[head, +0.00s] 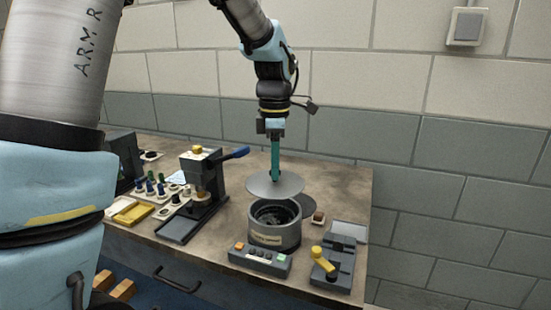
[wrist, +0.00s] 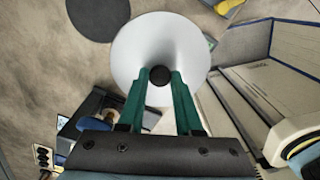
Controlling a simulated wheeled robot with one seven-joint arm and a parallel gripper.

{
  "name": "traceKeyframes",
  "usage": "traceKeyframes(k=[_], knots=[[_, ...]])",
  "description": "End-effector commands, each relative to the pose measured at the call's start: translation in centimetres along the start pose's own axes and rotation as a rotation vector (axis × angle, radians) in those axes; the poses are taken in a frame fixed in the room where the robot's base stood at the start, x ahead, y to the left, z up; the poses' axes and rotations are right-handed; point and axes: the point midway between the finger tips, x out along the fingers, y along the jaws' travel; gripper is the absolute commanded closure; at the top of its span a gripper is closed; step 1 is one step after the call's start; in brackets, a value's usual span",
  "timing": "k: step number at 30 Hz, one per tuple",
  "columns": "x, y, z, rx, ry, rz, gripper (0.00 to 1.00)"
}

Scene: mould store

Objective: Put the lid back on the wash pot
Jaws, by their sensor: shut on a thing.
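My gripper (head: 275,172) is shut on the black knob (wrist: 159,87) of the pale round lid (head: 272,186). In the wrist view its green fingers (wrist: 160,78) stand on both sides of the knob, with the lid (wrist: 165,42) spread out beyond them. The lid hangs roughly level above the wash pot (head: 274,236), with a gap between them. The pot is a grey cylinder with a label on its front. Its top is open and its inside is dark. I cannot make out the pot in the wrist view.
A control box with coloured buttons (head: 260,260) sits in front of the pot. A device with a yellow handle (head: 322,259) stands to the right. A press with a blue lever (head: 205,184) stands left. A dark disc (head: 307,206) lies behind the pot. The back right of the bench is clear.

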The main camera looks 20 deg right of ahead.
Motion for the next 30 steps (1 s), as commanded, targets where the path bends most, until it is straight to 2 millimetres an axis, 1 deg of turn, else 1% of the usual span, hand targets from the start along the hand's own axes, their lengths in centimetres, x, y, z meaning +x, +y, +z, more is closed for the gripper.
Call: traceKeyframes(k=[8,21,25,30], knots=[[1.7,0.0,0.0,0.000,0.000,0.000,1.00],[5.6,0.0,0.0,0.001,0.001,-0.001,1.00],[6.2,0.0,0.0,0.001,0.000,0.000,1.00],[6.4,0.0,0.0,0.000,0.000,0.001,1.00]])
